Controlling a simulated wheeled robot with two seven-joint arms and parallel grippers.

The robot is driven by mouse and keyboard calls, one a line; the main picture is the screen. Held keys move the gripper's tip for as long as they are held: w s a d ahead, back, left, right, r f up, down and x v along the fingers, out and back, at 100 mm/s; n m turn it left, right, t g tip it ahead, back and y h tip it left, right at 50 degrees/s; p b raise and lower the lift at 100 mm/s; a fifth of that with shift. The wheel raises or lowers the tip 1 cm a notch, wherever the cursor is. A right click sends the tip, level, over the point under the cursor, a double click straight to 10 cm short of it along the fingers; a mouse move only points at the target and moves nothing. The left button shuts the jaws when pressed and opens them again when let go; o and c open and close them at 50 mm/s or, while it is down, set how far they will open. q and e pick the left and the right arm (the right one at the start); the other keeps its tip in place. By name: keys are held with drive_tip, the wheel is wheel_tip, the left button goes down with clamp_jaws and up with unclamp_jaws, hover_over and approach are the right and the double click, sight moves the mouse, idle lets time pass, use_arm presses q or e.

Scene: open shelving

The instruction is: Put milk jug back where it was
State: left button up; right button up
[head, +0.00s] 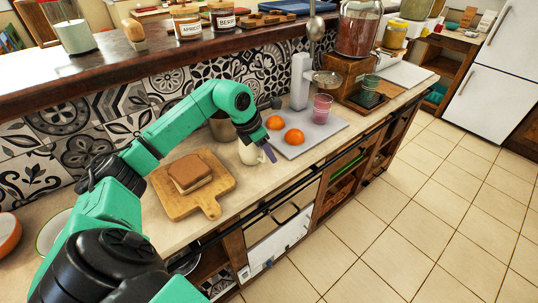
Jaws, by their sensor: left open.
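A small whitish jug (249,154), which looks like the milk jug, stands on the light counter (222,220) between the cutting board and the tray. My left gripper (268,153) is open and points down at the jug's right side. The gripper and wrist cover part of the jug, and I cannot tell whether they touch it. My right gripper is not in view.
A wooden board (222,180) with a sandwich-like block (189,172) lies to the left. A grey tray (326,131) with two oranges (294,137) and a pinkish cup (322,107) lies to the right. A grey metal pot (222,128) stands behind. A raised shelf (130,62) holds jars.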

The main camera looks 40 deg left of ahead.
use_arm(q)
drive_tip(key=v, duration=1)
drive_tip(key=shift+b, duration=0.45)
